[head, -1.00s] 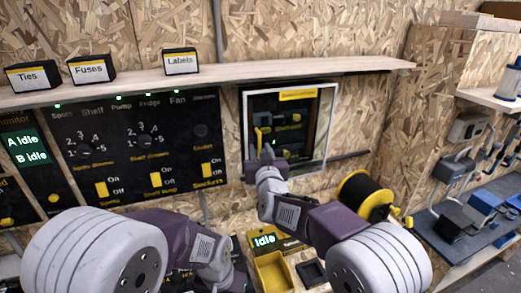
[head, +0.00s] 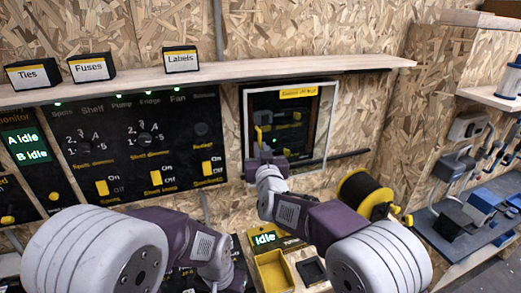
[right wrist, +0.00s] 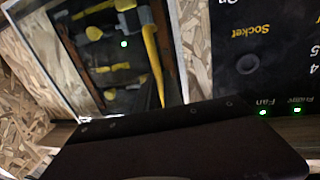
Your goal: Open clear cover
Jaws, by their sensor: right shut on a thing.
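The clear cover (head: 313,125) is a pale-framed window on the wall panel at the right of the switch board, with a yellow label along its top. A yellow upright handle (head: 258,137) is at its left side. My right gripper (head: 264,158) is at the cover's lower left, shut on this handle; the fingertips are small and partly hidden by the wrist. In the right wrist view, the cover (right wrist: 75,58) fills the upper left and the yellow handle (right wrist: 153,65) crosses it; a dark body hides the lower part. My left arm is low at centre left, its gripper out of sight.
A wooden shelf (head: 215,75) with boxes runs above the panels. The switch board (head: 140,150) is on the left. A black spool (head: 362,192) with yellow rims is right of my right forearm. A tool bench (head: 460,225) is at far right.

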